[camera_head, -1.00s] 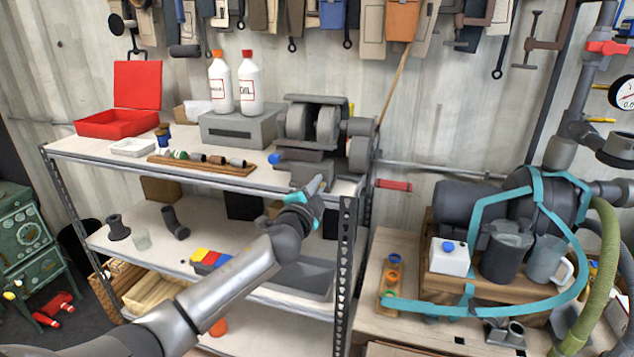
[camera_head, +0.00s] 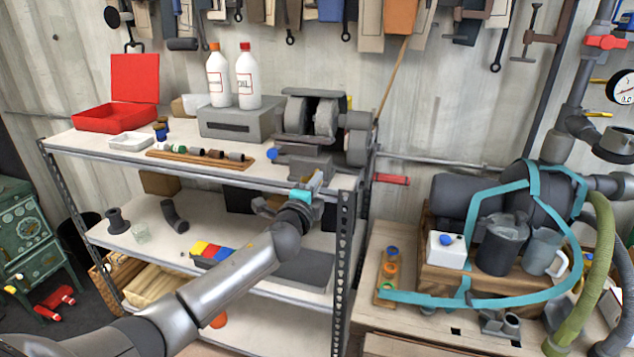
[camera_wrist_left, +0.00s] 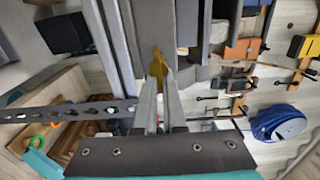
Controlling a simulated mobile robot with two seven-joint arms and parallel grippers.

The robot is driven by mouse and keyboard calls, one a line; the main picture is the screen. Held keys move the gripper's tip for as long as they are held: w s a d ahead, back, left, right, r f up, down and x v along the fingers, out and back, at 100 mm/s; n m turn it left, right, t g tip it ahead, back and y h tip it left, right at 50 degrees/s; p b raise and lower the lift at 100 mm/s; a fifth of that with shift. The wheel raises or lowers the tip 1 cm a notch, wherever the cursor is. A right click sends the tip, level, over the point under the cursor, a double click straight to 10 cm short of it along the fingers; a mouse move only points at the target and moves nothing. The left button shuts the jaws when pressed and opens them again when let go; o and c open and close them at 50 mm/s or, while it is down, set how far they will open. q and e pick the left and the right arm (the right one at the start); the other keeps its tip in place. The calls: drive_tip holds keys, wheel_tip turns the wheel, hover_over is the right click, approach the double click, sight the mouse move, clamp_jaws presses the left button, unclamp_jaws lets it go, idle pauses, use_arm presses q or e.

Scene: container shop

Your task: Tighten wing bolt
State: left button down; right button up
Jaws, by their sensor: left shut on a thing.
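A small brass-yellow piece, apparently the wing bolt (camera_wrist_left: 158,68), sits between the fingertips of my left gripper in the left wrist view. The gripper (camera_wrist_left: 158,84) is shut on it, with both fingers close together. In the head view my left gripper (camera_head: 314,181) reaches the front edge of the shelf's top, just below the grey bench grinder (camera_head: 325,117). A small yellowish bit shows at its tip there, too small to make out well. My gripper hides part of the bolt and where it seats. My right gripper is in neither view.
The metal shelf's perforated post (camera_head: 344,245) stands close to the right of my left wrist. Two white bottles (camera_head: 248,82), a red case (camera_head: 110,117) and a wooden strip with small parts stand left of the grinder. A workbench (camera_head: 375,307) with a pump lies right.

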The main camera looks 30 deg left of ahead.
use_arm(q)
drive_tip(key=shift+s+a+f, duration=0.1)
drive_tip(key=shift+a+f, duration=0.05)
drive_tip(key=c, duration=1)
unclamp_jaws()
drive_tip(key=v, duration=1.5)
drive_tip(key=shift+b, duration=0.45)
